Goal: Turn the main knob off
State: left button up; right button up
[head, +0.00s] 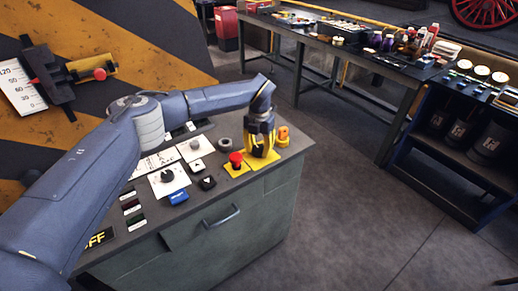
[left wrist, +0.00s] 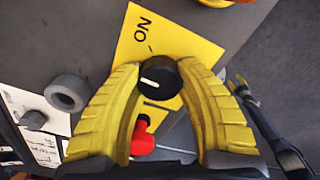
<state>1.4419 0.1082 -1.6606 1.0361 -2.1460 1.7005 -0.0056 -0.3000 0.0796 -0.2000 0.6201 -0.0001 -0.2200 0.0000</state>
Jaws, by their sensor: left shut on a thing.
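The main knob (left wrist: 160,76) is a black round knob with a white mark, on a yellow plate (left wrist: 165,42) printed "ON". In the left wrist view the white mark points to the left of the picture, not at the line by "ON". My left gripper (head: 261,153) reaches down over the plate at the console's far right corner. Its yellow fingers are shut on the knob, one on each side. In the head view the gripper hides the knob. Any other label on the plate is hidden.
A red button (head: 236,158) on its yellow plate is close beside the gripper. A grey round knob (head: 223,143), an orange part (head: 283,135) and a black dial (head: 167,176) are also on the console (head: 285,160). A long workbench (head: 350,62) stands behind, across clear floor.

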aim_at(259, 148)
pick_arm(q)
jog(key=n, duration=0.4)
jog(key=shift+a+n, duration=0.1)
jog(key=shift+n, duration=2.6)
jog(key=shift+w, duration=0.1)
jog(key=o, duration=1.3)
notch_tip(259, 148, up, 12)
